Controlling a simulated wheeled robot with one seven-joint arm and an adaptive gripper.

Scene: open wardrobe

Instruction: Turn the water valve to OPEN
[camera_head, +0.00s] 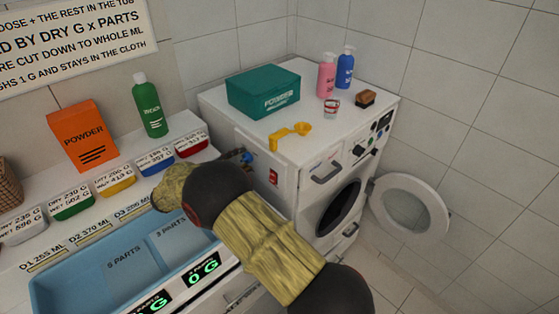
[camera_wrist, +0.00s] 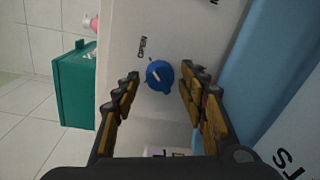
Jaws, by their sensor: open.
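The water valve is a round blue knob (camera_wrist: 159,76) with a pale line on its face and a small lobe on its lower edge. It sits on a white panel. The word OPEN (camera_wrist: 142,47) is printed at its upper left in the wrist view. My gripper (camera_wrist: 159,78) is open, with one finger on each side of the knob and gaps between. Whether the fingertips reach past its face is unclear. In the head view the valve (camera_head: 247,157) is a small blue spot at the washer's left side, beyond my arm, which hides most of my gripper.
The white washer (camera_head: 335,145) has its round door (camera_head: 411,204) open. On top are a teal powder box (camera_head: 263,90), a yellow scoop (camera_head: 290,134), pink and blue bottles and a brush. The counter at left holds a blue basin (camera_head: 60,281), several small bins and a green bottle (camera_head: 150,106).

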